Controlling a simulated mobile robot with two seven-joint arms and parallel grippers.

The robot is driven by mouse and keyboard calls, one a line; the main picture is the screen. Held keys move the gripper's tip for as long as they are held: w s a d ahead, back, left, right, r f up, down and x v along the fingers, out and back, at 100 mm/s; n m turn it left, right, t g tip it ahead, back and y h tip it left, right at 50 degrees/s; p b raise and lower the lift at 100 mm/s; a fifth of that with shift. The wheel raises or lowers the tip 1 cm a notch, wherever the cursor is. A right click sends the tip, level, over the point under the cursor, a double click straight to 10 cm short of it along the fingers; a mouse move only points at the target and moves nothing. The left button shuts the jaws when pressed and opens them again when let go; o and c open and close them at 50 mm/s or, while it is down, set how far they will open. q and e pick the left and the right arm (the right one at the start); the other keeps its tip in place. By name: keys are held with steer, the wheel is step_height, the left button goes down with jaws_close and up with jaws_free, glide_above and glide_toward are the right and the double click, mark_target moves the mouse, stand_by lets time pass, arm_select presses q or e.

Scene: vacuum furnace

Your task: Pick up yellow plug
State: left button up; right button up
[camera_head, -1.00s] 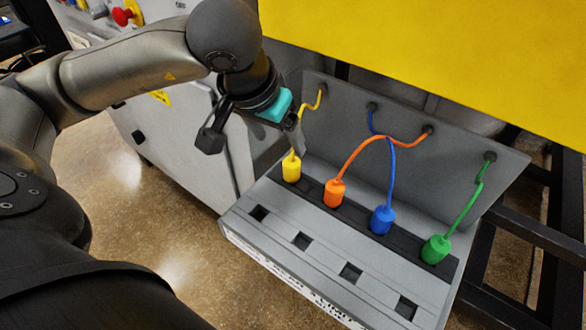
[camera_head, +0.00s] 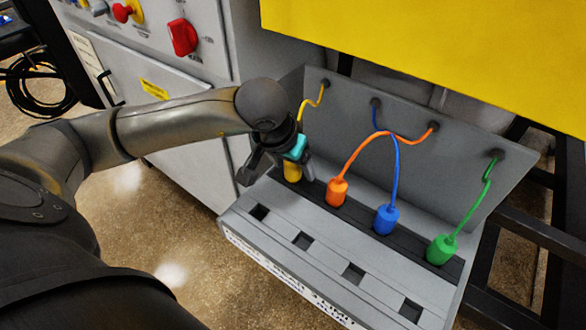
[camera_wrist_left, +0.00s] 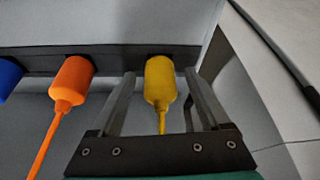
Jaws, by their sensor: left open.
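The yellow plug (camera_head: 292,172) stands in the dark strip at the left end of the row, with its yellow cable running up to the back panel. My left gripper (camera_head: 300,170) is at the plug and partly hides it in the head view. In the left wrist view the yellow plug (camera_wrist_left: 160,80) lies between the two open fingers (camera_wrist_left: 160,92), with a gap visible on each side. The fingers do not appear to touch it. My right gripper is in neither view.
The orange plug (camera_head: 337,191), blue plug (camera_head: 386,219) and green plug (camera_head: 441,249) stand in the same strip. Several empty square sockets, one here (camera_head: 303,241), lie in front. A yellow panel (camera_head: 430,55) overhangs behind, and a grey cabinet (camera_head: 160,100) stands at the left.

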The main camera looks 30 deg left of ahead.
arm_select(q)
steer(key=shift+c, duration=0.2)
jaws_close()
stand_by(0.4)
